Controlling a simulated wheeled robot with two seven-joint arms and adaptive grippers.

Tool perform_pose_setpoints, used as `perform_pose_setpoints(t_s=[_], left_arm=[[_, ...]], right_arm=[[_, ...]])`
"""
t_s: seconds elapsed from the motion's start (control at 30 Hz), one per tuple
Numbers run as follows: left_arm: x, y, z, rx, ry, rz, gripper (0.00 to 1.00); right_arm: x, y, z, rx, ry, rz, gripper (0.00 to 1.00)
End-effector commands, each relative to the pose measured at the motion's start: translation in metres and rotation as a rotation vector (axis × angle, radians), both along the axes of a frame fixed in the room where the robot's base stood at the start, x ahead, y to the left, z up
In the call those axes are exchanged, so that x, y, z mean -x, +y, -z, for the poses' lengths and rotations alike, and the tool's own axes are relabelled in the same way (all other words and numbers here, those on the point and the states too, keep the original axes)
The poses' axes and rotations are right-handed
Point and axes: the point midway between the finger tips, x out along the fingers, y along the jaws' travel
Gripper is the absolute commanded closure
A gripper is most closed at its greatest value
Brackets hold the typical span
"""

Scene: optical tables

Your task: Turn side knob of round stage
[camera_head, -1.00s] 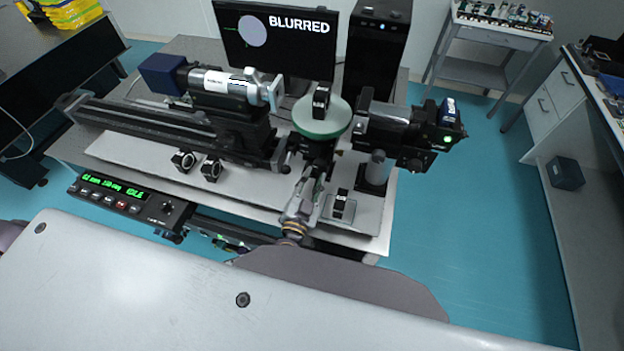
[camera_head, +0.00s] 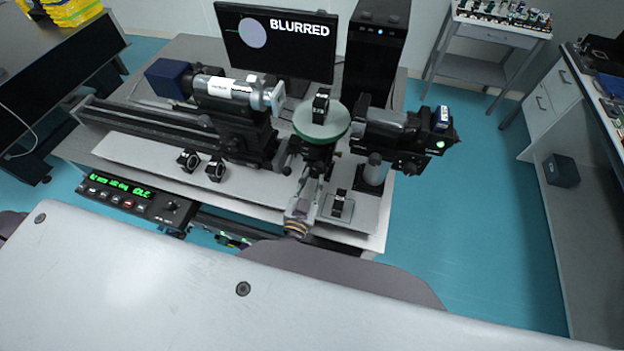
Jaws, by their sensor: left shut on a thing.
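The round stage (camera_head: 321,131) has a green disc top and carries a small black mounted optic (camera_head: 321,106). It stands between a silver-barrelled unit (camera_head: 232,88) on the left and a dark camera unit (camera_head: 400,130) on the right. My left gripper (camera_head: 309,172) comes up from below, just under the front of the stage. It is shut on a small part there, apparently the side knob, which the fingers hide. My right gripper is not in view.
The monitor (camera_head: 275,42) behind reads "BLURRED" beside a grey disc. A control box (camera_head: 133,203) with green text reading "IDLE" sits at front left. Two small black mounts (camera_head: 216,170) stand left of the gripper; another mount (camera_head: 340,205) stands close on its right.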

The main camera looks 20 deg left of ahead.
Motion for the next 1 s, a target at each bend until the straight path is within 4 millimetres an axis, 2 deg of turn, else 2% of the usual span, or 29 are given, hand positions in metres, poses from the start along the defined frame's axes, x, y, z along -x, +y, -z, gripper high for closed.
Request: perform_pose_setpoints(t_s=[0.43, 0.83, 0.87, 1.0], left_arm=[[-0.0009, 0.0003, -0.002, 0.203, 0.002, -0.002, 0.97], [-0.0009, 0.0004, -0.0021, 0.223, 0.002, -0.002, 0.97], [-0.0009, 0.0004, -0.002, 0.222, 0.002, -0.002, 0.7], [-0.0007, 0.0004, -0.0015, 0.222, 0.004, -0.001, 0.52]], right_arm=[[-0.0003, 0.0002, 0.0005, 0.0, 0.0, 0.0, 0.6], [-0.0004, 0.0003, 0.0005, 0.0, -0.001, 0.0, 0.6], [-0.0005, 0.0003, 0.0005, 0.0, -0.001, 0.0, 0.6], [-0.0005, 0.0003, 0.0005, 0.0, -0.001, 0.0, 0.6]])
